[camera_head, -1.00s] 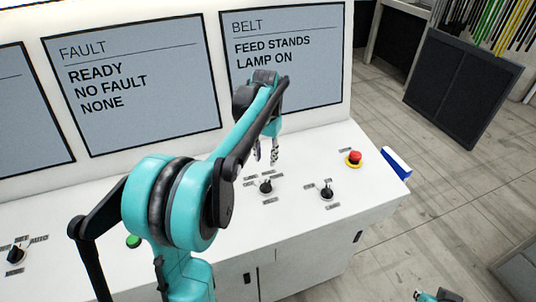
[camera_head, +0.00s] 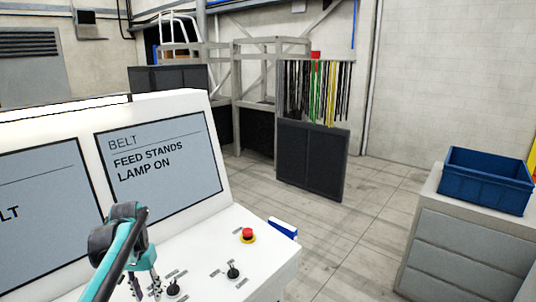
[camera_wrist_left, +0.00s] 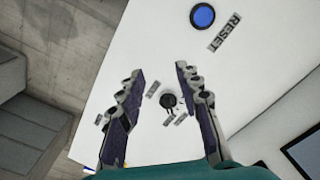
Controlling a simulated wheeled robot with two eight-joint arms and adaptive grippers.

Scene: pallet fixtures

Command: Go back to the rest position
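My left gripper (camera_head: 146,288) is at the lower left of the head view, over the white console (camera_head: 205,248). In the left wrist view my left gripper (camera_wrist_left: 159,72) has its two fingers spread, with nothing held between them. A black knob (camera_wrist_left: 168,101) on the panel shows in the gap beyond the fingers, apart from them. A blue button (camera_wrist_left: 203,16) marked RESET lies above it in that view. My right gripper is in neither view now.
The console's BELT screen (camera_head: 160,167) reads FEED STANDS LAMP ON. A red stop button (camera_head: 248,234) and black knobs (camera_head: 234,272) stand on the panel. A blue crate (camera_head: 485,182) sits on a grey cabinet (camera_head: 465,245) at right. Open floor lies between.

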